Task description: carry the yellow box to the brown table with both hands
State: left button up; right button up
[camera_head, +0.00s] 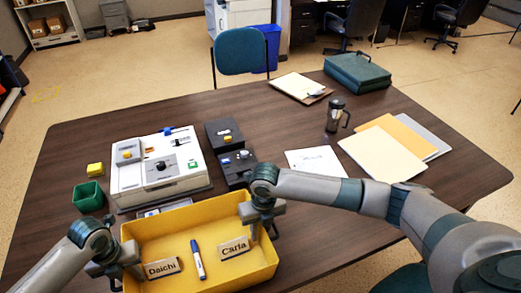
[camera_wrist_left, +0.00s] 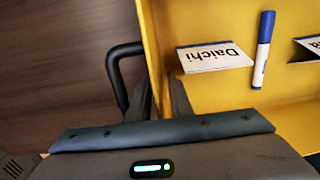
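The yellow box (camera_head: 203,225) is an open tray at the near left edge of the dark brown table (camera_head: 275,130). I cannot tell whether its base touches the table. It holds a Daichi name plate (camera_head: 162,268), a blue-and-white marker (camera_head: 198,260) and a Carla name plate (camera_head: 234,248). My left gripper (camera_head: 116,270) is at the left wall; in the left wrist view its fingers (camera_wrist_left: 160,92) sit close together on both sides of that wall, beside a black handle (camera_wrist_left: 122,72). My right gripper (camera_head: 263,222) is at the right wall; its finger gap is unclear.
Behind the box stand a white machine (camera_head: 158,168), black devices (camera_head: 230,150), a green cup (camera_head: 88,196) and a yellow block (camera_head: 95,169). Folders (camera_head: 385,150), paper (camera_head: 315,162), a dark mug (camera_head: 336,116) and a clipboard (camera_head: 300,88) lie to the right. A blue chair (camera_head: 241,52) stands beyond.

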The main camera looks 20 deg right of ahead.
pick_arm(q)
jog(key=shift+a+r, duration=0.15)
jog(key=shift+r, duration=1.85)
jog(key=shift+a+r, duration=0.15)
jog(key=shift+r, duration=1.85)
pick_arm(e)
jog(key=shift+r, duration=0.1)
notch_tip(320, 180, up, 12)
jog(key=shift+d, duration=0.4)
pick_arm(q)
jog(key=shift+r, duration=0.1)
